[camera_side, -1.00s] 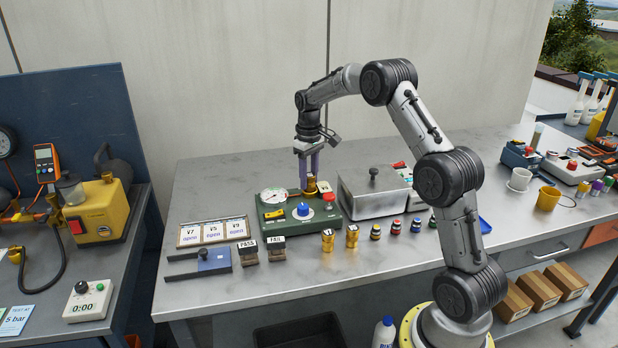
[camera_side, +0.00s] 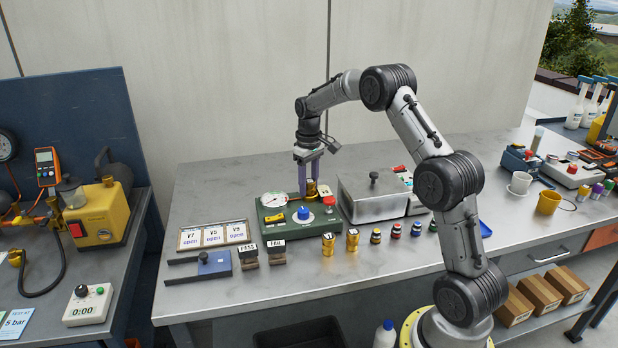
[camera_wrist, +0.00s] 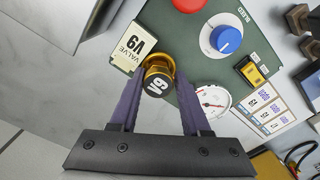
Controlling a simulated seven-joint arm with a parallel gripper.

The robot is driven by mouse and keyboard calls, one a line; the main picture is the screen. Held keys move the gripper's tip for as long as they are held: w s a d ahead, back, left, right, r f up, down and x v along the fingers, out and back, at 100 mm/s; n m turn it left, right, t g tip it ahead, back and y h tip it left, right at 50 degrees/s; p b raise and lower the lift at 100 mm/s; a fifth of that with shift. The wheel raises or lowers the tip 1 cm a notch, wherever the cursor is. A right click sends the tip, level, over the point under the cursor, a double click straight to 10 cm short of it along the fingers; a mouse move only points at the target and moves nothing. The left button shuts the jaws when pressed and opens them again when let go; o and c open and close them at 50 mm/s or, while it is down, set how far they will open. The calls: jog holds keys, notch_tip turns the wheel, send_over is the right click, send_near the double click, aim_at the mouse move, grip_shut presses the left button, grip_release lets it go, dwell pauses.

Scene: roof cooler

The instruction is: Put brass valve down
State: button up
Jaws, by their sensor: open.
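The brass valve (camera_side: 311,188) stands at the back of the green test box (camera_side: 281,226), in the side view. In the wrist view the valve (camera_wrist: 158,82) shows a dark cap with a pale V9 mark, beside a tag reading VALVE V9 (camera_wrist: 127,50). My gripper (camera_side: 309,185) points down over the back of the box. Its purple fingers are spread on either side of the valve, and I see a gap beside the right finger in the wrist view (camera_wrist: 164,80). The seat under the valve is hidden.
The box carries a blue knob (camera_side: 303,213), a red button (camera_side: 329,201) and a gauge (camera_side: 273,199). A lidded metal case (camera_side: 374,201) stands close on the right. Two brass valves (camera_side: 328,244) stand in front. The bench behind is bare.

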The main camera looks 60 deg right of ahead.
aim_at(309, 180)
notch_tip(309, 180, up, 12)
jog(key=s+a+r+t, duration=0.1)
jog(key=s+a+r, duration=0.3)
jog(key=a+r, duration=0.3)
jog(key=s+a+r+n+t, duration=0.1)
jog(key=s+a+r+t, duration=0.1)
jog(key=s+a, duration=0.7)
jog(key=s+a+f+t, duration=0.1)
jog(key=s+a+f, duration=0.1)
jog(key=s, duration=0.3)
jog(key=s+a+f, duration=0.2)
jog(key=s+a, duration=0.2)
jog(key=s, duration=0.1)
jog(key=s+a+f+n+t, duration=0.1)
jog(key=s+a+f, duration=0.2)
jog(key=s, duration=0.2)
jog(key=shift+s+t, duration=0.3)
jog(key=shift+s, duration=0.05)
